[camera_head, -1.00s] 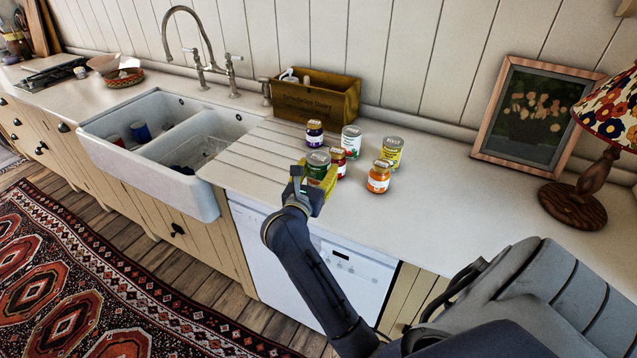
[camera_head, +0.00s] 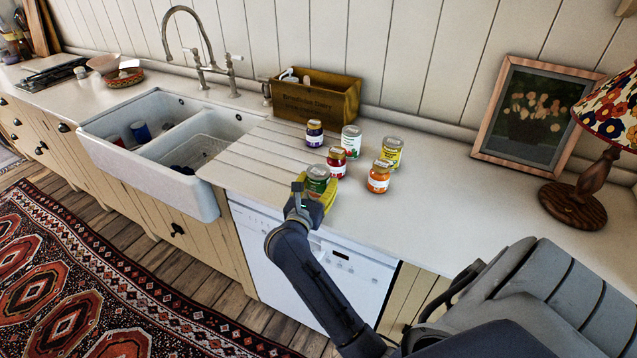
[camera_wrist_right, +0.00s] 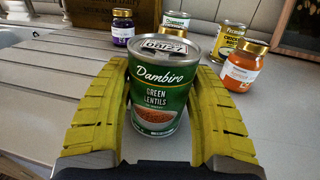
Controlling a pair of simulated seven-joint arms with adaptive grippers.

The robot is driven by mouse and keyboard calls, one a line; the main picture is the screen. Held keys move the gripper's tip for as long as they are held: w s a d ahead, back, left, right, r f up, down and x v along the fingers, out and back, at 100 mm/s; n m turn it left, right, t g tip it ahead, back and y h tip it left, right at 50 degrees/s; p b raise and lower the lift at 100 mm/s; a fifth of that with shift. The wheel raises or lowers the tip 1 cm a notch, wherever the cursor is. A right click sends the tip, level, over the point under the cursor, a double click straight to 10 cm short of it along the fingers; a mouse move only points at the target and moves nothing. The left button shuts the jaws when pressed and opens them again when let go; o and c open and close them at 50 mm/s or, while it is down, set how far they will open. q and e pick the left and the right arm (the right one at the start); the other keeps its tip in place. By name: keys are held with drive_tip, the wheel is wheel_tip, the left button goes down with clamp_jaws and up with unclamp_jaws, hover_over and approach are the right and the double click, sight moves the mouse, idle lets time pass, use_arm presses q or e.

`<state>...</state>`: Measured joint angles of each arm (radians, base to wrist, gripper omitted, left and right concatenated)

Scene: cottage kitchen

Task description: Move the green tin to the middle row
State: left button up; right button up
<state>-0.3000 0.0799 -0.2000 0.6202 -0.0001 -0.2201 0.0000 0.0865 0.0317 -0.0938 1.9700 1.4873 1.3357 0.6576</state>
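The green tin (camera_head: 317,180), labelled green lentils, stands upright between the yellow fingers of my right gripper (camera_head: 312,198) near the counter's front edge. In the right wrist view the fingers close around both sides of the green tin (camera_wrist_right: 160,92). I cannot tell whether its base touches the counter. Behind it are a purple-labelled jar (camera_head: 314,134), a white and green tin (camera_head: 351,139) and a yellow tin (camera_head: 391,151). Nearer are a red jar (camera_head: 337,162) and an orange jar (camera_head: 379,178). My left gripper is out of view.
A wooden box (camera_head: 316,97) stands against the wall behind the jars. The sink (camera_head: 165,135) lies to the left. A picture frame (camera_head: 535,115) and a lamp (camera_head: 590,185) are at the right. The counter right of the orange jar is clear.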

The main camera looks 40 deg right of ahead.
drive_tip(key=o, duration=0.4)
